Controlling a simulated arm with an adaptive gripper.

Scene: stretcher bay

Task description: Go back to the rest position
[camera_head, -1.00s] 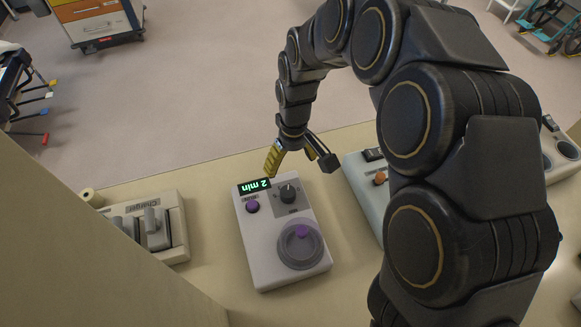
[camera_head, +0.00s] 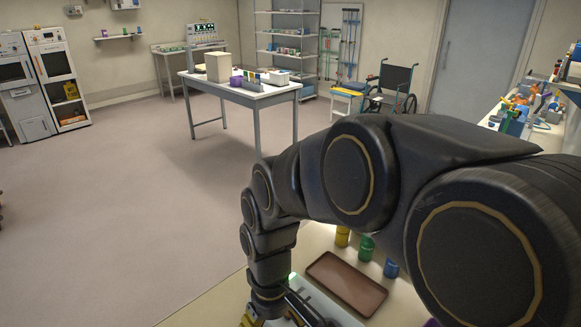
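My arm enters from the right and bends down to my gripper (camera_head: 275,318) at the bottom edge of the head view. A yellow finger shows on its left and a dark finger part on its right, spread apart. The tips are cut off by the frame edge. I see nothing held between the fingers. Below and behind it, a pale green-white surface (camera_head: 326,302) shows beside the gripper, partly hidden by it.
A brown tray (camera_head: 347,284) lies on the near counter right of my gripper. Yellow (camera_head: 342,236), green (camera_head: 366,247) and blue (camera_head: 391,268) containers stand behind it, close to my arm. The floor (camera_head: 130,190) at left is open. A table (camera_head: 262,97) stands farther back.

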